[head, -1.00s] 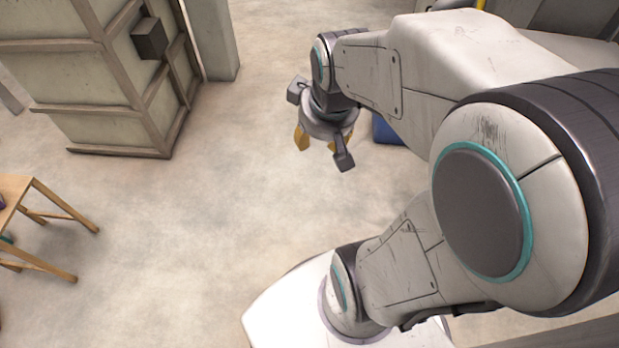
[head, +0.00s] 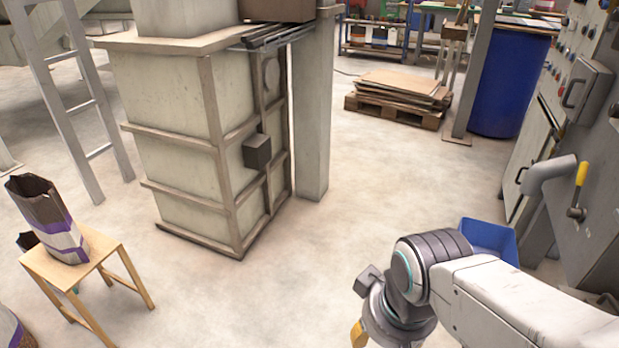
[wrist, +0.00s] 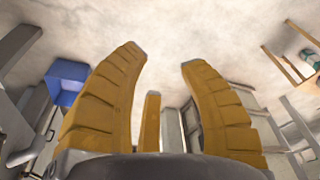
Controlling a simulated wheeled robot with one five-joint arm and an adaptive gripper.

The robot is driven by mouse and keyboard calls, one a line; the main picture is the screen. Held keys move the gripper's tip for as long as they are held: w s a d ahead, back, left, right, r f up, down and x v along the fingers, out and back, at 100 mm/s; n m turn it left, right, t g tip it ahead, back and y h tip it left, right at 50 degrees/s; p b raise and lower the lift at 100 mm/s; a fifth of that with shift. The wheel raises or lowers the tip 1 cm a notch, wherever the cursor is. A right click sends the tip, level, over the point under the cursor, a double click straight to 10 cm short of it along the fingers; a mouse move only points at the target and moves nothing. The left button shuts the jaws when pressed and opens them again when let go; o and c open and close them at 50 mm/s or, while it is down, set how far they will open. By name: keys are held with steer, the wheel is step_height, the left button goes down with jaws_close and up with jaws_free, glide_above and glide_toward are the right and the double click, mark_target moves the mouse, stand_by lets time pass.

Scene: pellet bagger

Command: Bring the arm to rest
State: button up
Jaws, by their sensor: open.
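My gripper (wrist: 160,75) shows in the wrist view with its yellow ribbed fingers spread apart and nothing between them. Beyond the fingers is bare concrete floor. In the head view my gripper (head: 358,335) is at the lower right, pointing down, with one yellow finger showing and the rest cut off or hidden. My arm reaches in from the lower right corner. The gripper is apart from everything around it.
A blue bin (head: 490,236) stands on the floor just behind my arm; it also shows in the wrist view (wrist: 66,82). A control cabinet (head: 590,180) with a yellow-handled valve is at right. A wooden stool (head: 75,262) bears a bag (head: 50,215). The middle floor is clear.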

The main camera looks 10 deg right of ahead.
step_height(320, 180, up, 27)
steer(key=t+p, duration=0.1)
steer(key=p, duration=2.4)
